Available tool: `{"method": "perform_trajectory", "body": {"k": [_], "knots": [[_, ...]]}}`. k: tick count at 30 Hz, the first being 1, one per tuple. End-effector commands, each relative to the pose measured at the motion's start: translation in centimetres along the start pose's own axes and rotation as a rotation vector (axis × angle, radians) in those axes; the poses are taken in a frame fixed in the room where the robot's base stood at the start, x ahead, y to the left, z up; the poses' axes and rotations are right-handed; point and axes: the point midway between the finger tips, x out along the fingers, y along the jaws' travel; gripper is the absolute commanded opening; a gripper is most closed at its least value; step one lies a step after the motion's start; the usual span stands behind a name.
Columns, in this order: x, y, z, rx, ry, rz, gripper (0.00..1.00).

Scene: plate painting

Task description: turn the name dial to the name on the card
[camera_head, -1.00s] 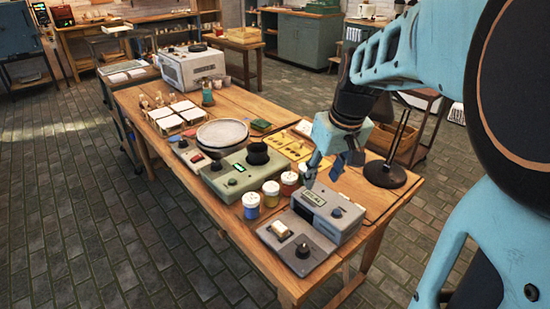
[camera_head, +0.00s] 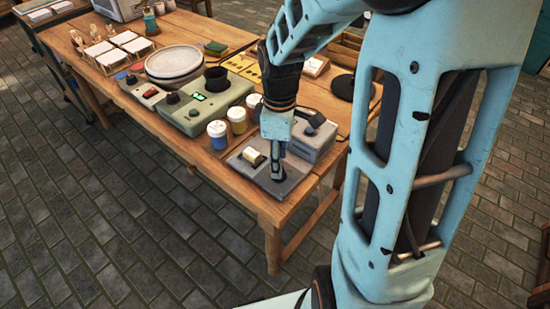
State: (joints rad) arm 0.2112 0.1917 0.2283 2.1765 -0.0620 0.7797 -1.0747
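The grey machine (camera_head: 318,140) stands near the front corner of the wooden table, with a flat grey base plate (camera_head: 290,186) before it. A cream block (camera_head: 253,156) sits on the plate. My gripper (camera_head: 277,174) points straight down over the plate, just right of the cream block, where the black dial is. The fingers largely hide the dial, and I cannot tell whether they touch or grip it. The finger gap is too small to make out. No name on a dial or card is readable.
Paint jars (camera_head: 237,120) with white lids stand left of the machine. Behind them are a green-grey device (camera_head: 200,113) with a lit display and a pale round plate (camera_head: 173,64). A black round lamp base (camera_head: 345,88) stands behind the machine. The table's front edge is close by.

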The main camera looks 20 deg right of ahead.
Motion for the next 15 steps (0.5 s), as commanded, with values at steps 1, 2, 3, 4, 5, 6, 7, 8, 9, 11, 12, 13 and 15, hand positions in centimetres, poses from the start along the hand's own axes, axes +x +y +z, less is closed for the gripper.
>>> {"method": "perform_trajectory", "body": {"k": [1, 2, 3, 4, 5, 6, 7, 8, 9, 11, 12, 13, 15], "knots": [[1.1, -0.1, 0.0, 0.000, -0.001, -0.004, 0.40], [1.5, -0.1, 0.0, 0.000, -0.001, -0.004, 0.40], [2.0, -0.1, 0.0, 0.001, -0.001, -0.003, 0.40], [2.4, -0.1, 0.0, 0.001, -0.001, -0.004, 0.40], [2.6, -0.1, 0.0, 0.002, 0.000, -0.003, 0.40], [2.9, 0.0, 0.0, 0.002, 0.000, -0.001, 0.40], [3.1, 0.0, 0.0, 0.002, 0.000, -0.001, 0.40], [3.2, 0.0, 0.0, 0.002, 0.000, -0.001, 0.40], [3.4, 0.0, 0.0, 0.002, 0.000, -0.001, 0.40], [3.5, 0.0, 0.0, 0.001, 0.000, -0.001, 0.40], [3.5, 0.0, 0.0, 0.002, 0.000, 0.000, 0.40], [3.5, 0.0, 0.0, 0.002, 0.000, 0.000, 0.40], [3.5, 0.0, 0.0, 0.002, 0.000, 0.000, 0.40]]}}
